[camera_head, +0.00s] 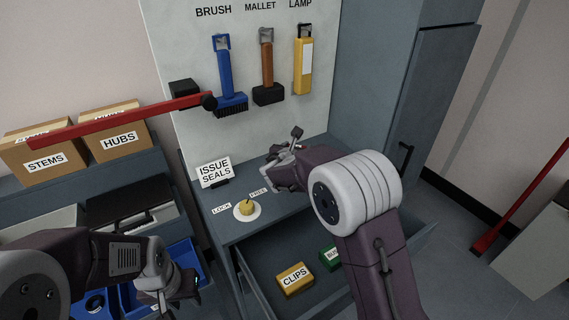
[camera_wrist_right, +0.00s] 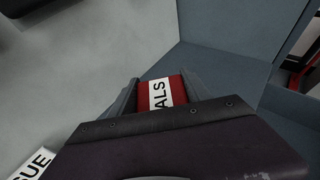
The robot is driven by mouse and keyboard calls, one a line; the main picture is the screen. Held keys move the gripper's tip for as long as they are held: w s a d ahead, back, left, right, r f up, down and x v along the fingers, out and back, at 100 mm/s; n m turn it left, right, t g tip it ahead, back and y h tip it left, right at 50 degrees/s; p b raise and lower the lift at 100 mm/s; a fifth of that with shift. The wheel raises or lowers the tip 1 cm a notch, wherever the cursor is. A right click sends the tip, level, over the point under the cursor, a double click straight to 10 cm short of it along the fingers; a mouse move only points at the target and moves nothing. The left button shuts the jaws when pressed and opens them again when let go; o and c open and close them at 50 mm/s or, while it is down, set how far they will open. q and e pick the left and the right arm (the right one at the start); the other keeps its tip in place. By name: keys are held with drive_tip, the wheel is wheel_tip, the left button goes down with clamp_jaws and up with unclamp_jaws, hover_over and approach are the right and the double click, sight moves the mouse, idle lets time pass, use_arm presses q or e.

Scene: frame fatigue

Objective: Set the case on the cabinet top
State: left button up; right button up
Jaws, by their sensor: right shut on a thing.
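My right gripper (camera_head: 284,147) is shut on a red case (camera_wrist_right: 160,94) with a white label, of which the letters "ALS" show in the right wrist view. Whether the case touches the top cannot be told. My left gripper (camera_head: 165,292) is low at the left, over blue bins; its fingers are too unclear to tell their opening.
On the cabinet top are the "ISSUE SEALS" sign (camera_head: 214,171) and a yellow knob (camera_head: 246,208) between LOCK and FREE. An open drawer below holds a yellow CLIPS box (camera_head: 294,279) and a green box (camera_head: 330,255). A red bar (camera_head: 120,120) juts out at the left.

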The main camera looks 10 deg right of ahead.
drive_tip(key=w+a+f, duration=0.1)
drive_tip(key=a, duration=0.1)
drive_tip(key=w+a+f, duration=0.1)
drive_tip(key=shift+w+a+f, duration=0.3)
drive_tip(key=shift+a+f, duration=0.05)
wheel_tip(320, 180, down, 4)
drive_tip(key=shift+r+b, duration=0.15)
drive_tip(key=shift+b, duration=0.25)
drive_tip(key=shift+f, duration=0.2)
drive_tip(key=shift+f, duration=0.15)
drive_tip(key=o, duration=1.5)
